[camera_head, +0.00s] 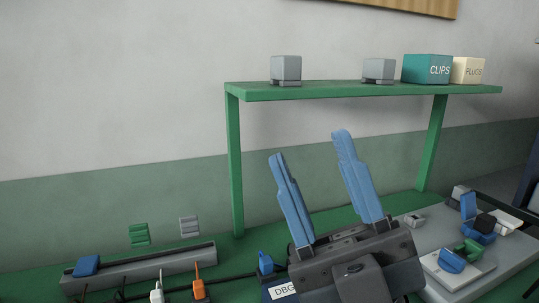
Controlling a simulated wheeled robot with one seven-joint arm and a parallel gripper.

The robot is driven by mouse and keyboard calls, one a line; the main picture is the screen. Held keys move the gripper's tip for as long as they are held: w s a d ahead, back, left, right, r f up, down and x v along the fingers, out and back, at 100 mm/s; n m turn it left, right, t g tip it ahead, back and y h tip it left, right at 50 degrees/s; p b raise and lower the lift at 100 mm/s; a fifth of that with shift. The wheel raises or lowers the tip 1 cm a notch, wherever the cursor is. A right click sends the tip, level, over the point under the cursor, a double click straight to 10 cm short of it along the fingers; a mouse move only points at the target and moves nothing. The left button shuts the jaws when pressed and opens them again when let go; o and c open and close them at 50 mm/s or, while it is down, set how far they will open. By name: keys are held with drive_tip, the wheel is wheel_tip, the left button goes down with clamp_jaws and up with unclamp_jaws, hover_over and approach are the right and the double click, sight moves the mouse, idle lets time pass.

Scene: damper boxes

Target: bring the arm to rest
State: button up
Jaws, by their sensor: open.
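My gripper (306,147) is in the lower middle of the head view, with its two blue fingers pointing up and spread apart. Nothing is between the fingers. The dark gripper body covers part of the green bench and part of a dark box labelled "DBG" (283,291). The fingers appear in front of the space under the green shelf (330,93); I cannot tell how far they are from it.
On the shelf stand two grey boxes (286,70), a teal "CLIPS" box (426,69) and a cream "PLUGS" box (467,71). A grey rail (145,268) lies at left, with orange (198,284) and white tools before it. A grey tray (499,262) holds several parts at right.

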drive_tip(key=s+d+f+m+t+h, duration=0.2)
drive_tip(key=s+d+f+m+h, duration=0.2)
drive_tip(key=f+m+h, duration=0.6)
drive_tip(key=s+d+f+m+t+h, duration=0.35)
drive_tip(key=f+m+h, duration=0.35)
drive_tip(key=m+h, duration=0.5)
drive_tip(key=s+d+f+g+b, duration=0.1)
drive_tip(key=s+d+f+g, duration=0.2)
drive_tip(key=s+f, duration=0.2)
drive_tip(key=s+d+f+g+h+b, duration=0.1)
drive_tip(key=s+d+f+g, duration=0.2)
drive_tip(key=s+f, duration=0.3)
drive_tip(key=s+d+f+n+g+b, duration=0.1)
drive_tip(key=s+d+f+g, duration=0.3)
drive_tip(key=s, duration=0.4)
drive_tip(key=shift+s+f+h+b, duration=0.3)
drive_tip(key=shift+s+f+b, duration=0.05)
drive_tip(key=shift+f, duration=0.4)
